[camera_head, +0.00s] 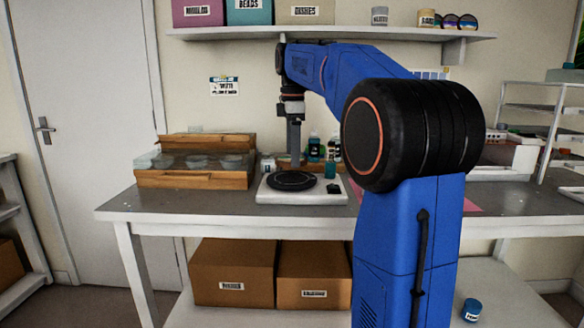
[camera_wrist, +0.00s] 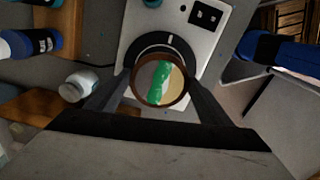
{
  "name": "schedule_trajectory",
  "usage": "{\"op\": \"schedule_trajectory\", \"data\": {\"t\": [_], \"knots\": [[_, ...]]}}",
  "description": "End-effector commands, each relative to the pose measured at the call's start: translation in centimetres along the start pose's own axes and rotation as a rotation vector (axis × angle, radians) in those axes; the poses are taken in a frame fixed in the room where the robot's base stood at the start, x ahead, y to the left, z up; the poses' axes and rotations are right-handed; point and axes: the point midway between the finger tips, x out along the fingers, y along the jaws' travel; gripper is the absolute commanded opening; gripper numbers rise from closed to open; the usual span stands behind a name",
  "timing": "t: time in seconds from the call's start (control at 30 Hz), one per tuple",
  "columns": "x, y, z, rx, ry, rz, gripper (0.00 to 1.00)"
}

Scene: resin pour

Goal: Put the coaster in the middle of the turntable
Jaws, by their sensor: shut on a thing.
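In the head view my gripper (camera_head: 293,163) points down above the turntable, and the coaster cannot be made out there. The turntable (camera_head: 291,181) is a black disc on a pale base. In the wrist view the coaster hides much of the turntable (camera_wrist: 166,41), whose dark far part and white mark show past it. I cannot tell whether the coaster touches it.
Wooden trays with clear cups (camera_head: 194,178) stand left of the turntable. Small bottles (camera_head: 314,150) stand close behind it. The worktop's front left (camera_head: 150,204) is clear.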

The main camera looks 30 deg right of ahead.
Motion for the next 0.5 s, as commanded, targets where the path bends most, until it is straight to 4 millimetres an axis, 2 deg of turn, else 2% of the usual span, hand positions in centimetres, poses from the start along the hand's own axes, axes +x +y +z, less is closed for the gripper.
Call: {"op": "schedule_trajectory", "data": {"t": [0.3, 0.5], "knots": [[3.6, 0.0, 0.0, 0.000, 0.000, -0.001, 0.51], [4.4, 0.0, 0.0, 0.000, 0.000, 0.000, 0.51]]}}
